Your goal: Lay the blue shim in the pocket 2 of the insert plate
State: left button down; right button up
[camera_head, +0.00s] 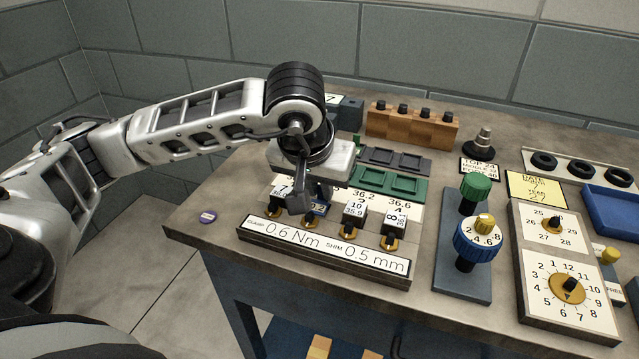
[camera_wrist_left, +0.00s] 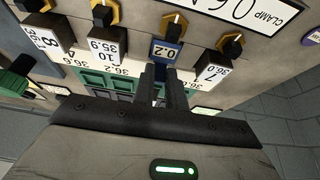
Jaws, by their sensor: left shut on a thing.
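The insert plate (camera_head: 410,280) stands near the table's front edge. Its front sign reads 0.6 Nm and SHIM 0.5 mm. The blue shim (camera_head: 319,209) has a small white label; in the left wrist view the shim (camera_wrist_left: 166,56) reads 0.2. It is in the second place of the row, between the 7 block (camera_wrist_left: 212,72) and the 10 block (camera_wrist_left: 106,46). My left gripper (camera_wrist_left: 163,92) points down over it, its fingers close together and shut on the shim. Whether the shim touches the plate I cannot tell. My right gripper is not in view.
The 10 block (camera_head: 351,215) and 8 block (camera_head: 396,220) stand right of the shim. Behind are a green tray (camera_head: 422,197) and a dark tray (camera_head: 422,162). A knob stand (camera_head: 482,285) is to the right. A purple disc (camera_head: 208,217) lies left on bare table.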

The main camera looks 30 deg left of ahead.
pick_arm(q)
jog(key=shift+f+b, duration=0.65)
jog(key=shift+b, duration=0.05)
jog(key=c, duration=1.3)
grip_release()
jog(key=shift+c, duration=0.2)
jog(key=c, duration=0.4)
jog(key=shift+r, duration=0.2)
jog(key=shift+r+p, duration=0.4)
jog(key=shift+r, duration=0.2)
